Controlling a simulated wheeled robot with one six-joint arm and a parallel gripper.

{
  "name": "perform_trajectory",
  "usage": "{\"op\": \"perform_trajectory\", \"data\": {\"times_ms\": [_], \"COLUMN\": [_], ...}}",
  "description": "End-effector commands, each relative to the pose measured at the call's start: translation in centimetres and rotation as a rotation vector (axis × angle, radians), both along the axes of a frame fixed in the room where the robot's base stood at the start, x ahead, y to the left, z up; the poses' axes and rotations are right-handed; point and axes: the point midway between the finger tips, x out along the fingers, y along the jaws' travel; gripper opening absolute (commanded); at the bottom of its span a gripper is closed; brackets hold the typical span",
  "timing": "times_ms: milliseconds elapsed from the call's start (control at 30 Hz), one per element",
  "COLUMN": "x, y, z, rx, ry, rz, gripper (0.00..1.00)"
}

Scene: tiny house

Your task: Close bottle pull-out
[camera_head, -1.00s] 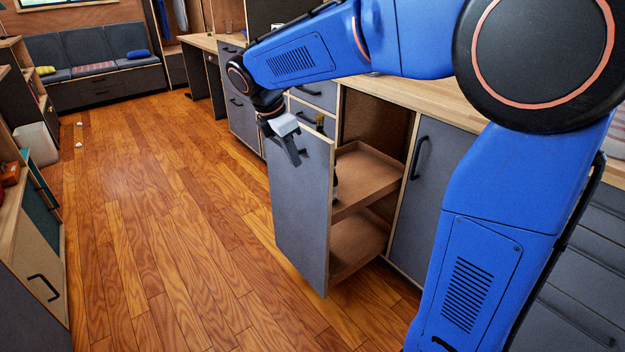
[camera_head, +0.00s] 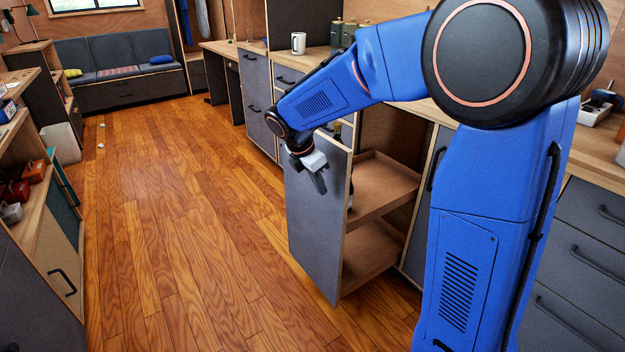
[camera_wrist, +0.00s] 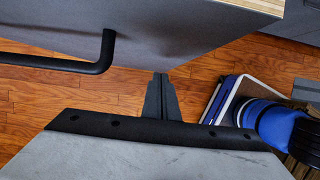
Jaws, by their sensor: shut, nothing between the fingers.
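The bottle pull-out stands open, its grey front panel (camera_head: 316,230) well out from the counter and two brown shelves (camera_head: 378,190) showing behind it. My gripper (camera_head: 319,182) is at the upper part of the front panel, on its outer side. In the wrist view my gripper's fingers (camera_wrist: 161,98) are together and empty. The panel (camera_wrist: 190,30) fills the top of that view, with its black bar handle (camera_wrist: 70,64) to the left of the fingers. The fingers are not around the handle. Whether they touch the panel I cannot tell.
The wooden floor (camera_head: 170,220) left of the pull-out is clear. A low shelf unit with red mugs (camera_head: 34,172) stands at the left. A white mug (camera_head: 298,43) and dark green bottles (camera_head: 343,34) stand on the counter. A bench (camera_head: 120,70) is at the back.

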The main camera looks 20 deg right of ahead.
Motion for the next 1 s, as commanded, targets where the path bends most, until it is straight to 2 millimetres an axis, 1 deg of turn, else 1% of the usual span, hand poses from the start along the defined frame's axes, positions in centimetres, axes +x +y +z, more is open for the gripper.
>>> {"op": "perform_trajectory", "data": {"times_ms": [33,100,233,400,767,867,1000], "x": [0.2,0.4,0.7,0.8,0.8,0.9,1.3], "y": [-0.7,-1.4,-2.2,-2.6,-2.7,-3.0,-4.1], "z": [0.1,0.1,0.1,0.1,0.1,0.1,0.1], "rx": [0.000,0.000,0.000,0.000,0.000,0.000,0.000], "ry": [-0.001,-0.001,0.000,-0.001,0.000,-0.001,-0.001], "rz": [-0.003,-0.004,-0.002,-0.002,-0.001,-0.002,-0.003], "gripper": [0.00,0.00,0.00,0.00,0.00,0.00,0.00]}}
